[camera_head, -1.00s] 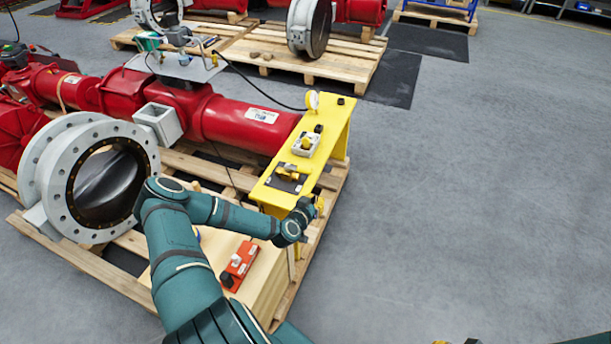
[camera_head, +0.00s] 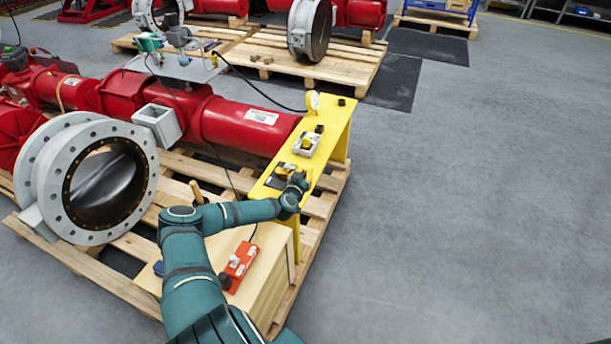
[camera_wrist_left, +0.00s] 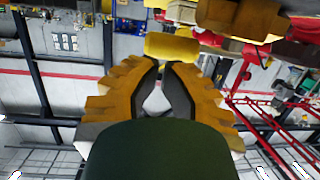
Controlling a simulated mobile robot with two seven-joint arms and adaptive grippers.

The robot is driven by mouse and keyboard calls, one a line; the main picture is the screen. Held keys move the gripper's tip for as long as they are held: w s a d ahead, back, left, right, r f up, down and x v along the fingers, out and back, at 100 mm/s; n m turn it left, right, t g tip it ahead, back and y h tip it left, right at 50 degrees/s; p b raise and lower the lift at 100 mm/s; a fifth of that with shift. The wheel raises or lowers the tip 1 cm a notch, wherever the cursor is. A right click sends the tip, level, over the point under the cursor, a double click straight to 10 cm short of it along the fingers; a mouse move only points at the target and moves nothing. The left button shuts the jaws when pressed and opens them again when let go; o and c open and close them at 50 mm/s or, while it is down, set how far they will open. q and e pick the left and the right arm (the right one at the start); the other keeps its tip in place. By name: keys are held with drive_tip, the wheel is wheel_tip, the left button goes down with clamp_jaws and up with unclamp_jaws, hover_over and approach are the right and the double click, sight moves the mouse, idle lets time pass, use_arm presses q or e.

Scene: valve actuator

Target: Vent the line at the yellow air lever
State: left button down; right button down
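The yellow air lever (camera_head: 286,168) sits on a dark plate on the narrow yellow bench (camera_head: 339,118). My left gripper (camera_head: 301,180) is at the near right side of this lever, close to it, and the wrist partly covers the dark plate. In the left wrist view, the fingers (camera_wrist_left: 161,64) come together almost to the tips, with a small gap further back. A yellow piece (camera_wrist_left: 172,48), likely the lever, shows just past the tips; nothing clearly lies between them. I cannot tell whether they touch it. My right gripper is out of view.
A grey box with a yellow knob (camera_head: 306,144) and a round gauge (camera_head: 313,102) stand farther along the bench. An orange-red box (camera_head: 239,262) lies on a wooden block (camera_head: 267,290) below my arm. Red pipework (camera_head: 240,125) lies left; open floor (camera_head: 460,200) lies right.

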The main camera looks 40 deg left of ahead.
use_arm(q)
drive_tip(key=shift+x, duration=1.1)
